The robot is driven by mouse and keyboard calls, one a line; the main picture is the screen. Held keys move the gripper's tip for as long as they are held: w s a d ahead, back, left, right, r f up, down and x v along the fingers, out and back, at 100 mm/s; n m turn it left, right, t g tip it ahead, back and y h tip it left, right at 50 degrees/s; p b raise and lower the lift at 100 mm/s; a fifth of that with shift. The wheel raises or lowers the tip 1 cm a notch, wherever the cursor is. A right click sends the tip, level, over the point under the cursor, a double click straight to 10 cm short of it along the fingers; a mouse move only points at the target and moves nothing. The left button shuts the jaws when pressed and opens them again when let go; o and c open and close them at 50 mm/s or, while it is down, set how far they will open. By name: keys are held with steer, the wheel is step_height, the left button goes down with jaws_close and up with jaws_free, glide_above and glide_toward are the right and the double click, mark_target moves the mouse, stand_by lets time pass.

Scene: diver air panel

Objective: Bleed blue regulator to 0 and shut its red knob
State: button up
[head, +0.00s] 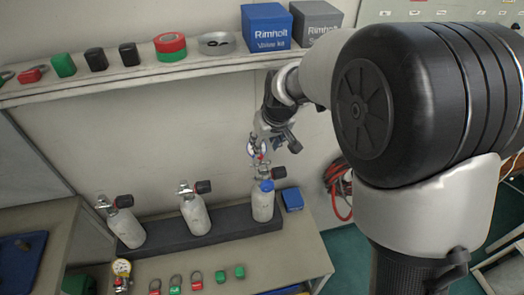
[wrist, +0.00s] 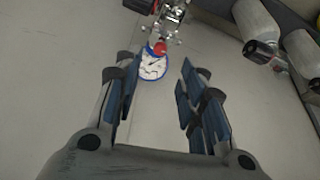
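The blue regulator sits on the right-hand cylinder (head: 263,205), which has a blue collar. Its blue-rimmed round gauge (wrist: 153,64) shows in the wrist view; the needle reading is too small to tell. The red knob (wrist: 159,47) is at the gauge's upper edge, in front of metal fittings (wrist: 170,15). Whether the knob is open or shut cannot be told. My gripper (wrist: 160,68) is open and empty, its fingers on either side of the line to the gauge, which looks a little beyond the fingertips. In the head view my gripper (head: 273,138) is close above the regulator, partly covering it.
Two other cylinders (head: 195,214) (head: 127,229) with black knobs stand in the dark rack (head: 220,233). A small gauge assembly (head: 122,268), red and green tags (head: 195,281) and a blue box (head: 292,199) lie on the bench. A shelf (head: 130,72) with boxes runs above.

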mark_target(261, 156)
steer(key=b+x, duration=0.1)
steer(key=x, duration=0.7)
steer(key=shift+w+f+b, duration=0.1)
steer(key=shift+f+b, duration=0.05)
steer(key=shift+b, duration=0.25)
jaws_close()
